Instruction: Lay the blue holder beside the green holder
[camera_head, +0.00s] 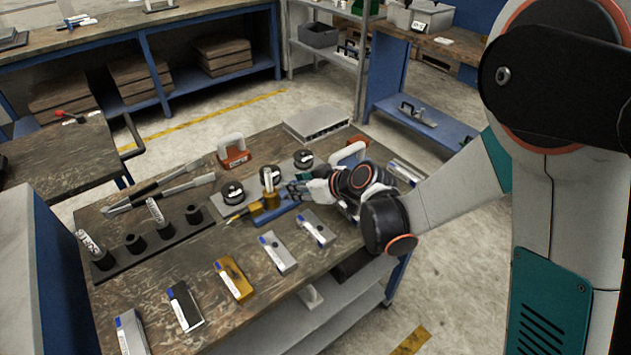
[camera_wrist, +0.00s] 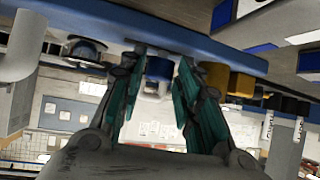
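A long blue piece, which I take for the blue holder (camera_head: 272,212), lies on the workbench just left of my gripper (camera_head: 292,188). A yellow upright part (camera_head: 270,198) stands by it. In the wrist view a blue bar (camera_wrist: 185,35) crosses the top, with a short blue cylinder (camera_wrist: 159,68) between the fingers of my gripper (camera_wrist: 160,75) and a yellow cylinder (camera_wrist: 241,85) right of them. The two teal fingers are spread apart. I cannot tell whether they touch the blue cylinder. I cannot make out a green holder on the bench.
Several labelled blocks, including a yellow one (camera_head: 233,279) and a black one (camera_head: 184,306), line the bench's front edge. A dark rack (camera_head: 150,243) with round posts lies left. An orange-based handle (camera_head: 233,152) and a grey box (camera_head: 316,122) stand behind. A green bin (camera_head: 366,7) sits on the far shelf.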

